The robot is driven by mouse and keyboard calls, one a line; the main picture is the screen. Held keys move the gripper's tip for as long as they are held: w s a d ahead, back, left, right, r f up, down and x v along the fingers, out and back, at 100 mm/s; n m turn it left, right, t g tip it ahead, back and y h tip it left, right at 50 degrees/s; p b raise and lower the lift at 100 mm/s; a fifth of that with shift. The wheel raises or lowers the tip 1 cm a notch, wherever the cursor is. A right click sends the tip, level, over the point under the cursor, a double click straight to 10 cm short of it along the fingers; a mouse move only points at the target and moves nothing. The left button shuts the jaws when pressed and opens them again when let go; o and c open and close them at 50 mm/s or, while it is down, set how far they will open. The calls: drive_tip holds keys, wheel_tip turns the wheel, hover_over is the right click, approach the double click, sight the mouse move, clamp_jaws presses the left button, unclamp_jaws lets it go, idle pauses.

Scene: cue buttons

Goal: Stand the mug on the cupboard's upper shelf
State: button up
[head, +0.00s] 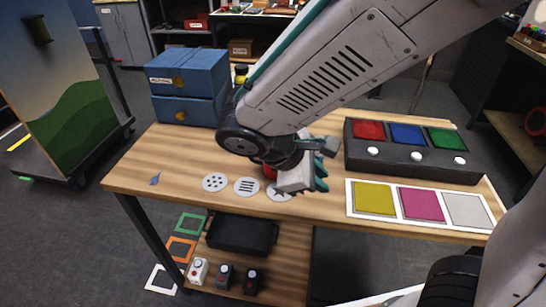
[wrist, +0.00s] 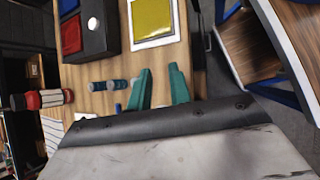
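I cannot make out a mug for sure in either view. A small red patch (head: 270,171) shows behind my wrist, mostly hidden, and I cannot tell what it belongs to. My gripper (head: 321,178) is over the wooden table, left of the colour cards. In the wrist view its two teal fingers (wrist: 160,72) stand apart with nothing between them. A red and black cylinder (wrist: 52,98) shows at the left of the wrist view. No cupboard with an upper shelf can be clearly identified; a blue two-drawer unit (head: 188,84) stands at the table's back left.
A dark button box (head: 411,158) with red, blue and green pads stands at the table's right. Yellow, magenta and grey cards (head: 422,206) lie before it. Round pattern discs (head: 215,182) lie at front left. A black tray (head: 243,234) sits on the lower shelf.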

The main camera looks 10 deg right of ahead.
sight(269, 173)
drive_tip(key=w+a+f+n+t, duration=0.1)
drive_tip(key=w+a+n+t, duration=0.1)
drive_tip(key=a+n, duration=0.1)
drive_tip(key=w+a+f+n+t, duration=0.2)
drive_tip(key=a+n, duration=0.1)
drive_tip(key=a, duration=0.1)
drive_tip(key=w+a+f+n+t+h, duration=0.1)
drive_tip(key=w+a+n+t, duration=0.1)
drive_tip(key=a+n, duration=0.1)
drive_tip(key=shift+w+a+f+n, duration=0.2)
drive_tip(key=shift+w+f+n, duration=0.05)
drive_tip(key=shift+f+n, duration=0.15)
drive_tip(key=w+a+n+t, duration=0.1)
drive_tip(key=w+a+n+t+y, duration=0.1)
drive_tip(key=w+a+n, duration=0.1)
drive_tip(key=w+a+n+t, duration=0.1)
drive_tip(key=a+n+t, duration=0.1)
drive_tip(key=shift+w+a+r+y, duration=0.2)
drive_tip(key=shift+a+r+y, duration=0.05)
drive_tip(key=shift+y, duration=0.15)
drive_tip(key=shift+w+n, duration=0.35)
drive_tip(key=shift+n, duration=0.15)
drive_tip(key=x, duration=0.7)
drive_tip(key=shift+d, duration=0.2)
clamp_jaws()
